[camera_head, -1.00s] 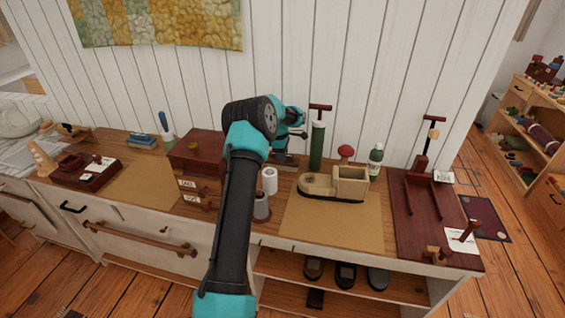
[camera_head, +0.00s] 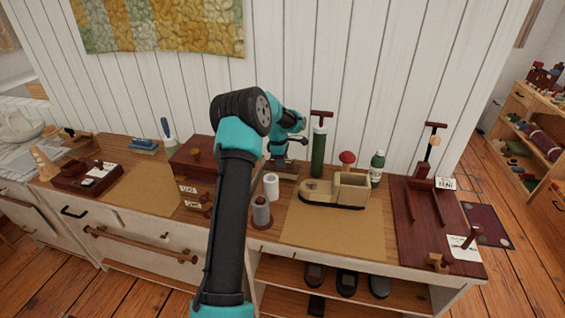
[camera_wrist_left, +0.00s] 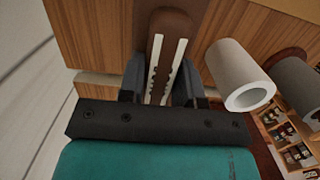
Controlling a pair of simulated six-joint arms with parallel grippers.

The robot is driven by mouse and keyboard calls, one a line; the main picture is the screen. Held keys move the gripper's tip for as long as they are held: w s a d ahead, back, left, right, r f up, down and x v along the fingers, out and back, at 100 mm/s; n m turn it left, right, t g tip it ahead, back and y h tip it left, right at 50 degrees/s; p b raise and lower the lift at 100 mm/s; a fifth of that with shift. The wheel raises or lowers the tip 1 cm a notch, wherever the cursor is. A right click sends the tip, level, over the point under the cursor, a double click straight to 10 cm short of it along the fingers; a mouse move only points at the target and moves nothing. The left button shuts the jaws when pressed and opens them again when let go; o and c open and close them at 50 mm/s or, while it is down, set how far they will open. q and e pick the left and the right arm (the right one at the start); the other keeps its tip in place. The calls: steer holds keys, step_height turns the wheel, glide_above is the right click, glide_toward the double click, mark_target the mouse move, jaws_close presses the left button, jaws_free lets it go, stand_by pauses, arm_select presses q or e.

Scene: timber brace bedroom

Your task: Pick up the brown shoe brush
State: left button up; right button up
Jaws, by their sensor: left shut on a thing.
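The brown shoe brush (camera_wrist_left: 170,24) shows in the left wrist view as a long brown body with two pale bristle strips. My left gripper (camera_wrist_left: 160,72) is shut on it, with a dark finger on each side. In the head view my left gripper (camera_head: 287,157) is over the back of the workbench, between the dark red box and the green pump. The brush cannot be told clearly there. My right gripper is not in view.
A white cylinder (camera_head: 271,186) stands close to the gripper, with a grey cylinder (camera_head: 261,212) in front. A dark red box (camera_head: 197,157) is left, a green pump (camera_head: 318,152) and wooden boat-like tray (camera_head: 335,190) right. The wall is close behind.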

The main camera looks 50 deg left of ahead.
arm_select(q)
step_height(320, 180, up, 12)
steer(key=shift+r, duration=0.2)
stand_by(0.4)
steer(key=o, duration=0.5)
steer(key=c, duration=0.3)
steer(key=d, duration=0.6)
steer(key=s+d, duration=0.1)
steer(key=d, duration=1.1)
steer(key=shift+s+f, duration=0.3)
steer(key=shift+c, duration=0.2)
